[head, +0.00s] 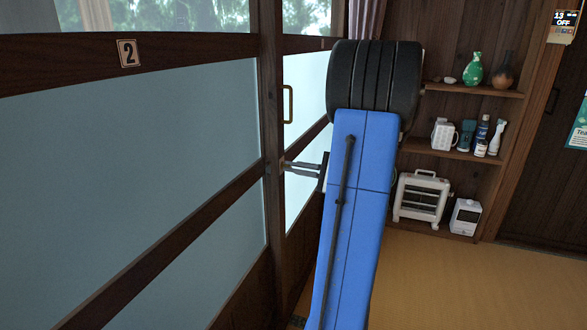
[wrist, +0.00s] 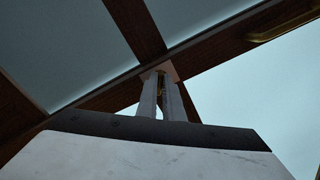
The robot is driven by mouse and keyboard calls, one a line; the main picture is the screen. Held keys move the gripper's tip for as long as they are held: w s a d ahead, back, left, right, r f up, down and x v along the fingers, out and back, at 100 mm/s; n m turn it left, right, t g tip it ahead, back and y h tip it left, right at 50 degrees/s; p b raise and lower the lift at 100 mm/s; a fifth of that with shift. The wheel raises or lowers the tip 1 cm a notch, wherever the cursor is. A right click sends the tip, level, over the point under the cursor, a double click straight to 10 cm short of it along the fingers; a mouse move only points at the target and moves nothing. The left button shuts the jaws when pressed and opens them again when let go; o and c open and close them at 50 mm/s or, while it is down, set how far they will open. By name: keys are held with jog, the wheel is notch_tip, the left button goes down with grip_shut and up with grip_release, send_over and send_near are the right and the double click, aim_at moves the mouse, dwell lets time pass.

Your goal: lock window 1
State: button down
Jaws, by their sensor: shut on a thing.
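In the head view, my gripper (head: 284,166) reaches left to the dark wooden upright where the window panels meet. The blue arm link in front hides part of the right panel. In the wrist view, my gripper (wrist: 163,78) has its two grey fingers close together, shut on a small brass-coloured piece (wrist: 160,86) at the wooden frame, which looks like the window lock. The fingers hide most of it, so I cannot tell its position. The right-hand window panel (head: 305,80) has a brass pull handle (head: 288,104); its number is not readable.
The left-hand window panel (head: 170,160) carries a plate marked 2 (head: 128,53). A wooden shelf (head: 470,90) with vases and bottles stands at the right, with a white heater (head: 421,198) low down. The tatami floor (head: 440,280) is clear at the lower right.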

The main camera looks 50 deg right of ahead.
jog(key=shift+f+n, duration=0.15)
jog(key=shift+n, duration=3.45)
jog(key=c, duration=1.9)
grip_release()
jog(key=shift+s, duration=0.15)
jog(key=v, duration=1.7)
jog(key=shift+s+d, duration=0.1)
